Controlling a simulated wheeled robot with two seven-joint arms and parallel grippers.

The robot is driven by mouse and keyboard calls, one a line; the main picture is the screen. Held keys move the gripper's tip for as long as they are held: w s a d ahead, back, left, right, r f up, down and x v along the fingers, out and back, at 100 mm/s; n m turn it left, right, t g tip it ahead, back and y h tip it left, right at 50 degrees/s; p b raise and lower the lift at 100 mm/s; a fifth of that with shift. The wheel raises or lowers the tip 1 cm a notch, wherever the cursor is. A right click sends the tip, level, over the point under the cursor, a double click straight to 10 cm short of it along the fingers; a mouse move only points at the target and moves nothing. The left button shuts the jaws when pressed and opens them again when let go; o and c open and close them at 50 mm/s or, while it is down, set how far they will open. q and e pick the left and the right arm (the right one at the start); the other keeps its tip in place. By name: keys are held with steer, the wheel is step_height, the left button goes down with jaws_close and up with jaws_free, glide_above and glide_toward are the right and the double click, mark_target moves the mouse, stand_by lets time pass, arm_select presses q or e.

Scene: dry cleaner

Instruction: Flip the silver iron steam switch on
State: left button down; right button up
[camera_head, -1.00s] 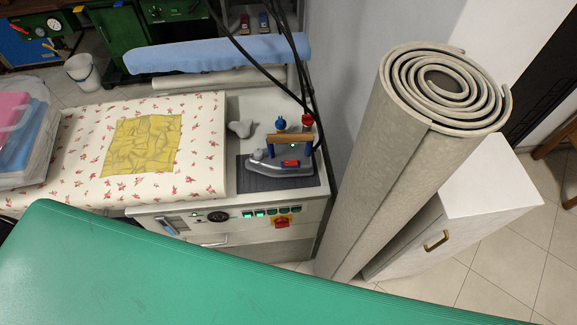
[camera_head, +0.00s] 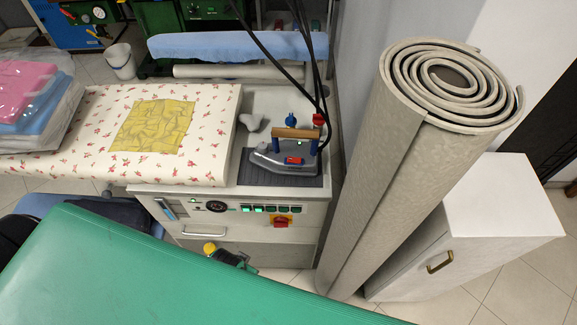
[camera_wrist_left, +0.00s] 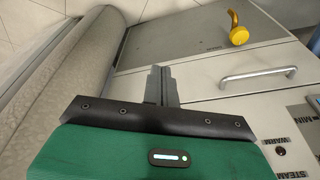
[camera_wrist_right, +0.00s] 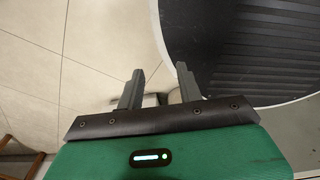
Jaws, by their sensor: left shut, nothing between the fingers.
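The silver iron (camera_head: 275,159) with a wooden handle (camera_head: 298,133) rests on a dark pad at the station's right end. A red part (camera_head: 294,160) and a small green light show on it. A row of green-lit switches (camera_head: 258,208) is on the front panel below; the head view is too coarse to read which is for steam. In the left wrist view, a STEAM label (camera_wrist_left: 279,172) shows at the lower right. My left gripper (camera_wrist_left: 158,75) is shut and empty, in front of the cabinet, apart from the panel. My right gripper (camera_wrist_right: 160,78) is open and empty.
A red switch on yellow (camera_head: 281,221) and a drawer handle (camera_head: 205,232) are on the front. A yellow knob (camera_wrist_left: 239,36) sticks out lower down. A rolled grey mat (camera_head: 400,170) stands close right. A large green surface hides the foreground. Cables hang by the iron.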

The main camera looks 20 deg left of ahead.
arm_select(q)
steer(key=w+d+r+m+t+h+b, duration=0.1)
steer(key=w+d+r+t, duration=0.15)
steer(key=r, duration=0.45)
steer(key=w+d+r+t+h+b, duration=0.1)
steer(key=w+d+r, duration=0.15)
steer(key=r, duration=0.45)
steer(key=w+d+r+n+t+y, duration=0.3)
steer(key=w+r+t+y, duration=0.3)
steer(key=w+r+t, duration=0.3)
steer(key=shift+w+r+n+t, duration=0.45)
steer(key=shift+w+t, duration=1)
steer(key=shift+t, duration=1.6)
steer(key=shift+d, duration=0.1)
